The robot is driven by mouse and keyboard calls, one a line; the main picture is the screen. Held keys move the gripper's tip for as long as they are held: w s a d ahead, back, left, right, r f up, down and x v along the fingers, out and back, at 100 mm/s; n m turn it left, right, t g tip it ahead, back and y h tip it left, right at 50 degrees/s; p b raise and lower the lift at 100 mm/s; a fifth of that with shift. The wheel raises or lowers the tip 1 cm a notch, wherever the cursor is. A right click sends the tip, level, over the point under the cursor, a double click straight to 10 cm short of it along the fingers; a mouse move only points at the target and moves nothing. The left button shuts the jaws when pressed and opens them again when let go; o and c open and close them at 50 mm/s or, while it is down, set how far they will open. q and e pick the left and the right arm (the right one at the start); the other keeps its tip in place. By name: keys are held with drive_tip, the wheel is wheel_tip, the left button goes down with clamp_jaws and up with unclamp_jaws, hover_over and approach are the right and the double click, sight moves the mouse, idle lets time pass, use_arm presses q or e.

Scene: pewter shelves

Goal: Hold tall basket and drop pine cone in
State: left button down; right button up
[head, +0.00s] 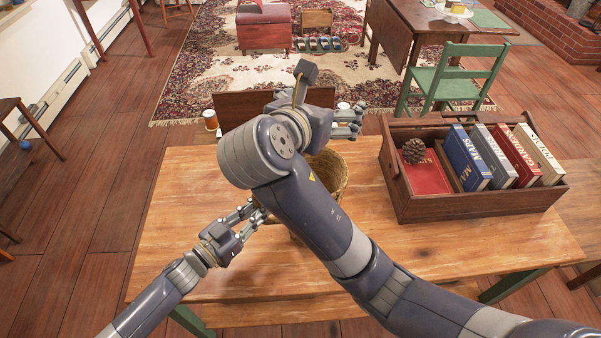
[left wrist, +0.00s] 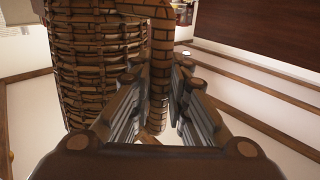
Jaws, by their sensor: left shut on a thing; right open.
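The tall woven basket (head: 334,172) stands on the wooden table, largely hidden behind my right arm. In the left wrist view the basket (left wrist: 95,65) fills the upper left, and its handle (left wrist: 160,70) runs down between the fingers. My left gripper (head: 258,212) is shut on that handle at the basket's left side. The brown pine cone (head: 414,151) lies on a red book inside the wooden crate, right of the basket. My right gripper (head: 359,121) is open and empty, beyond the basket and left of the crate, apart from the pine cone.
The wooden crate (head: 480,207) holds several upright books (head: 497,158) on the table's right. Bare tabletop (head: 190,180) lies at the left. A dark wooden panel (head: 240,106) stands behind the table, with an orange-and-white container (head: 210,119) near it. A green chair (head: 455,85) stands farther back.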

use_arm(q)
drive_tip(key=shift+a+f, duration=0.1)
drive_tip(key=shift+f, duration=0.05)
drive_tip(key=c, duration=1.5)
unclamp_jaws()
drive_tip(key=shift+o, duration=0.2)
drive_tip(key=v, duration=1.2)
